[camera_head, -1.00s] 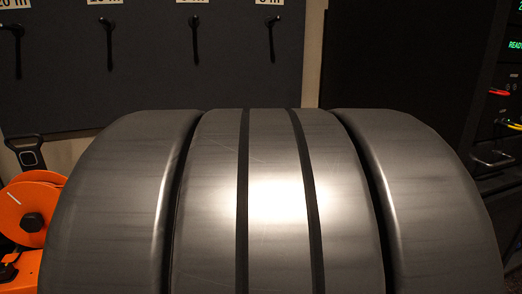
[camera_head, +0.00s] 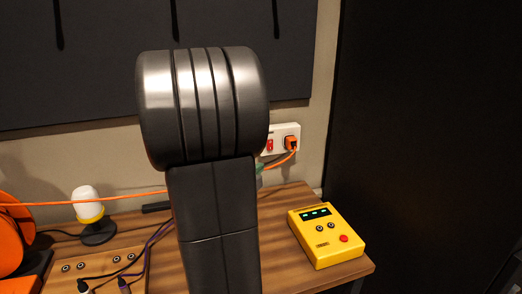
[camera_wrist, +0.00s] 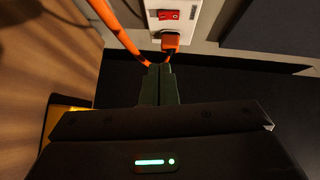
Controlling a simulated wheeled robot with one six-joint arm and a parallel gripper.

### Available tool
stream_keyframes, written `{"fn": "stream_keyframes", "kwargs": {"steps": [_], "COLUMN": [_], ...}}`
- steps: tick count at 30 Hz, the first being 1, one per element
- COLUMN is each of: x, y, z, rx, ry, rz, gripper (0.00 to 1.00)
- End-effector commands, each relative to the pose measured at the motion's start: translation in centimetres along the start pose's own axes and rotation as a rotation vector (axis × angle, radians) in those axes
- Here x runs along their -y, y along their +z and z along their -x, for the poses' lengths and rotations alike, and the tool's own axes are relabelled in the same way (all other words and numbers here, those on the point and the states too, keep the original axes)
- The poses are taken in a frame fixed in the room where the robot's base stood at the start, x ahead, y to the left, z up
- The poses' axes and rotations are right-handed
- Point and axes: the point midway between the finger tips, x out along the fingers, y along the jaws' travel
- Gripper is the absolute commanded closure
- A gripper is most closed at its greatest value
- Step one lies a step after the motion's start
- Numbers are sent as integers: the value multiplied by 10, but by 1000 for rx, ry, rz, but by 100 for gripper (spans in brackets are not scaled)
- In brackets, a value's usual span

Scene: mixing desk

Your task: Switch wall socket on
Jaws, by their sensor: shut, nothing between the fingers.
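The white wall socket (camera_head: 283,131) is on the wall behind the desk's right part. Its red rocker switch (camera_head: 270,146) shows at the left, and an orange plug (camera_head: 291,143) with an orange cable sits at the right. In the wrist view, the socket (camera_wrist: 152,20) is at the top, with the red switch (camera_wrist: 169,15) above the plug (camera_wrist: 171,41). I cannot tell the switch's position. My gripper (camera_wrist: 160,68) is shut and empty, its dark green tips pointing toward the socket, just below the plug in the picture. In the head view, my arm hides most of the gripper.
The wooden desk (camera_head: 285,220) carries a yellow box (camera_head: 326,236) with a display and a red button. A white-topped lamp (camera_head: 89,208), dark cables and an orange reel (camera_head: 12,235) are at the left. The orange cable crosses near my gripper.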

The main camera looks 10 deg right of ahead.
Motion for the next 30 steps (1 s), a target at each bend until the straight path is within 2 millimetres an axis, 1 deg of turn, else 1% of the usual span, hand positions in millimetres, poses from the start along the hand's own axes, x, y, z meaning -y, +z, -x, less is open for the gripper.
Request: {"fn": "stream_keyframes", "kwargs": {"steps": [5,17,20,23,30], "x": [-1,0,0,0,1], "y": [-2,-3,-3,-5,-8], "z": [-1,-4,-13,-29,-80], "rx": [-44,-46,-47,-49,-49], "ry": [-9,-10,-9,-8,-9], "rz": [-35,-35,-33,-33,-33], "gripper": [100,100,100,100,100]}}
